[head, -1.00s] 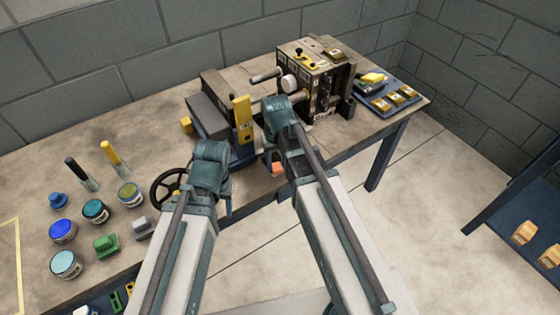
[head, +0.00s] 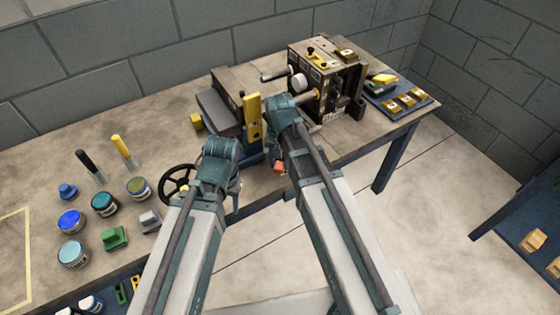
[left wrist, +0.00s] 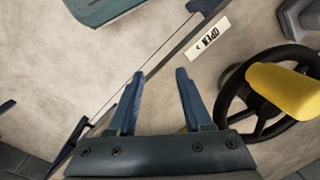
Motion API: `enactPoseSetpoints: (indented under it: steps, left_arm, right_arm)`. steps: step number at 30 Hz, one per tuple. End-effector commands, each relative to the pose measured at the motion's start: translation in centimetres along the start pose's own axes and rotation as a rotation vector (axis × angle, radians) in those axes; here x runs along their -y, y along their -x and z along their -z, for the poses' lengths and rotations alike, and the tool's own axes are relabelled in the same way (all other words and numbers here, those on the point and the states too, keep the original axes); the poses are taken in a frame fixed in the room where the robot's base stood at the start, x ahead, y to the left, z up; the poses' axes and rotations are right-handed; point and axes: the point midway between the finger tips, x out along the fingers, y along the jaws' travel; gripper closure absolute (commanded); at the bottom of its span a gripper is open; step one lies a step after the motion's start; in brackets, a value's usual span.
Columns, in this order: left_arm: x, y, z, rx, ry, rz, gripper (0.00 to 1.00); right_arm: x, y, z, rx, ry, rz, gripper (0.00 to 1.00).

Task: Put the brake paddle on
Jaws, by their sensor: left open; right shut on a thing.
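An orange-red piece (head: 279,167), probably the brake paddle, shows at the bench's front edge below my right wrist. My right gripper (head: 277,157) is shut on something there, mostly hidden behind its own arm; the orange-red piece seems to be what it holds. My left gripper (left wrist: 160,72) is open and empty, its two blue fingers apart over the bench's front edge. In the left wrist view a black handwheel (left wrist: 238,103) with a yellow knob (left wrist: 284,91) is right of the fingers, apart from them. The handwheel also shows in the head view (head: 168,188).
A yellow upright plate (head: 252,118) stands beside a grey block on the bench. A dark machine (head: 328,80) and a blue tray (head: 392,106) with yellow-topped pieces are further right. Several paint pots, including a blue one (head: 71,221), stand left. An OPEN label (left wrist: 209,39) lies near the edge.

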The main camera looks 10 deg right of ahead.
Motion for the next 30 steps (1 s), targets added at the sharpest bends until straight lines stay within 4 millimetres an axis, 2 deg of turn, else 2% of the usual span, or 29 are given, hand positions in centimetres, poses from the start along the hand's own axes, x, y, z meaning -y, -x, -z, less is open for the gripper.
enactPoseSetpoints:
  steps: [6, 7, 12, 23, 30]
  left_arm:
    - [0.0, 0.0, 0.0, 0.0, 0.0, 0.0, 0.5]
    - [0.0, 0.0, 0.0, 0.0, 0.0, 0.0, 0.5]
    - [0.0, 0.0, 0.0, 0.0, 0.0, 0.0, 0.5]
    - [0.0, 0.2, 0.0, 0.0, 0.0, 0.0, 0.5]
    - [0.2, 1.8, -0.1, 0.0, 0.0, 0.0, 0.5]
  right_arm:
    - [0.1, 0.0, 0.0, 0.0, -0.002, 0.002, 1.0]
    - [0.1, 0.0, 0.0, 0.0, -0.002, 0.002, 0.56]
    - [0.1, 0.0, 0.0, 0.0, -0.001, 0.002, 0.28]
    - [0.0, 0.2, 0.0, 0.0, 0.0, 0.001, 0.28]
    - [0.0, 1.8, 0.0, 0.0, 0.0, 0.001, 0.28]
